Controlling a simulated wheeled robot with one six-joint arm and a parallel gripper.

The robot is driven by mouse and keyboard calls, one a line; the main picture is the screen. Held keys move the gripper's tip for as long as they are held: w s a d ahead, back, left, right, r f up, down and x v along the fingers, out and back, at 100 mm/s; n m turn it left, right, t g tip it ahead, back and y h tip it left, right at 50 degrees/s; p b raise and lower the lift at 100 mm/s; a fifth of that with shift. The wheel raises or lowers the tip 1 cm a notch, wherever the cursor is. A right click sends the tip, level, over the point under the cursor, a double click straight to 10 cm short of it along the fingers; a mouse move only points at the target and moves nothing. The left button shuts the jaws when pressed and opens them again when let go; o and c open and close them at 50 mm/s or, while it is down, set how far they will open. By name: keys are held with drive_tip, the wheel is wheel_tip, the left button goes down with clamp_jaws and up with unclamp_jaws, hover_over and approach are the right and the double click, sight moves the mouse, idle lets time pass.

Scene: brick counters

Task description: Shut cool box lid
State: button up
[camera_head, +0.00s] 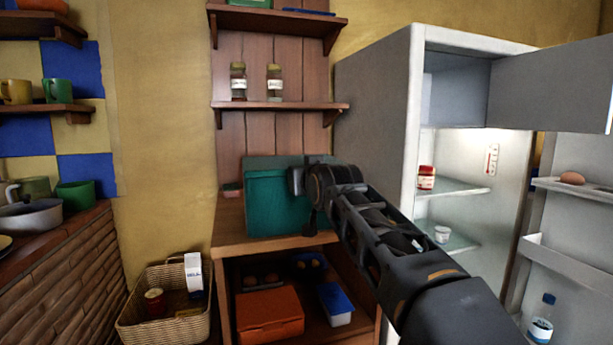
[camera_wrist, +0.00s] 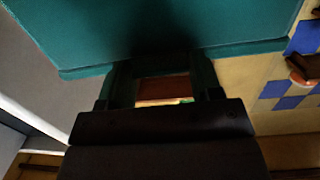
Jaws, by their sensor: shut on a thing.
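The teal cool box (camera_head: 275,205) stands on the wooden shelf unit. A darker green panel shows behind its top edge and looks like the raised lid (camera_head: 262,162). My gripper (camera_head: 299,181) is at the box's upper right, and my arm hides that side. In the wrist view, a broad teal panel with a lipped edge (camera_wrist: 190,25) fills the top, and my gripper (camera_wrist: 160,76) is shut on its edge, which I take to be the lid. The exact lid angle is hard to tell.
An open fridge (camera_head: 375,110) stands close on the right, its door (camera_head: 555,88) swung out. A wooden shelf (camera_head: 280,105) with two jars hangs above the box. A wicker basket (camera_head: 140,318) sits on the floor at left. An orange container (camera_head: 268,315) is below the box.

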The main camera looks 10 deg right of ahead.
drive_tip(key=shift+w+f, duration=0.25)
drive_tip(key=shift+f, duration=0.6)
drive_tip(key=o, duration=0.8)
drive_tip(key=shift+o, duration=1)
drive_tip(key=shift+w, duration=0.1)
drive_tip(key=o, duration=0.3)
drive_tip(key=shift+r, duration=0.25)
drive_tip(key=s+r+p, duration=0.1)
drive_tip(key=s+p, duration=0.1)
drive_tip(key=s, duration=1.2)
drive_tip(key=shift+d+r, duration=0.25)
drive_tip(key=shift+r, duration=0.15)
drive_tip(key=shift+r, duration=0.15)
